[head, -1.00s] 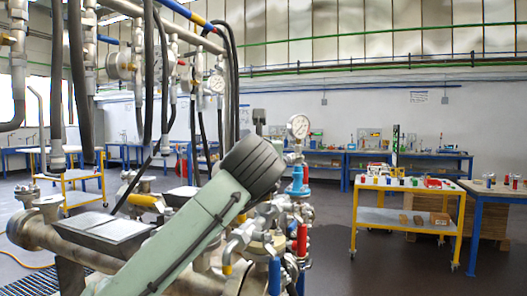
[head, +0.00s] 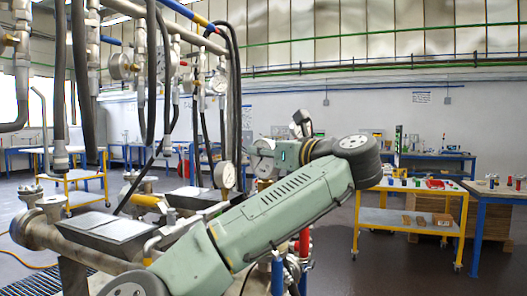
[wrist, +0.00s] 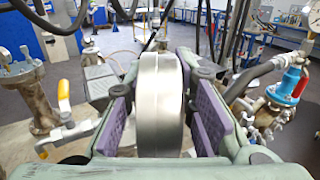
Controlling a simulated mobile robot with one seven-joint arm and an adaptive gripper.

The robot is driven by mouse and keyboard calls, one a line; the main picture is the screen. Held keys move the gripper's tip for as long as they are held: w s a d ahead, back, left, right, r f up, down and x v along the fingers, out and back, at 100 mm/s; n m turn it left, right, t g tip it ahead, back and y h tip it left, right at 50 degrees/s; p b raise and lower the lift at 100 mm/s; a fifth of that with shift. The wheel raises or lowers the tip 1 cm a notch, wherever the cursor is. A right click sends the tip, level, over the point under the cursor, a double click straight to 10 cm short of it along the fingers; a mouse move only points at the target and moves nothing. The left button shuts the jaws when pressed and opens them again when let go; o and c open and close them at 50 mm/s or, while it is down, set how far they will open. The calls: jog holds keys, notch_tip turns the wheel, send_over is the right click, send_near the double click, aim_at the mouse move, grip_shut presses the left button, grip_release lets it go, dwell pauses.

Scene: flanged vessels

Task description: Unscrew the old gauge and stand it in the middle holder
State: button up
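In the wrist view a round metal gauge body (wrist: 158,110) stands edge-on between the two purple-padded fingers of my gripper (wrist: 160,90). A gap shows on both sides, so the gripper is open around it. In the head view my gripper (head: 272,153) is partly behind my arm, beside a round gauge (head: 264,160). Another gauge with a white dial (head: 225,174) stands just left of it. In the wrist view a further gauge (wrist: 311,15) sits at the top right above a blue valve (wrist: 287,85). I cannot make out the middle holder.
Pipes and a yellow-handled valve (wrist: 64,103) stand to the left in the wrist view. Hanging hoses (head: 160,90) and upper gauges (head: 121,66) are at the head view's left. A yellow cart (head: 410,217) stands right, with open floor before it.

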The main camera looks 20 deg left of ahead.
jog(key=o, duration=0.5)
jog(key=shift+v, duration=3.8)
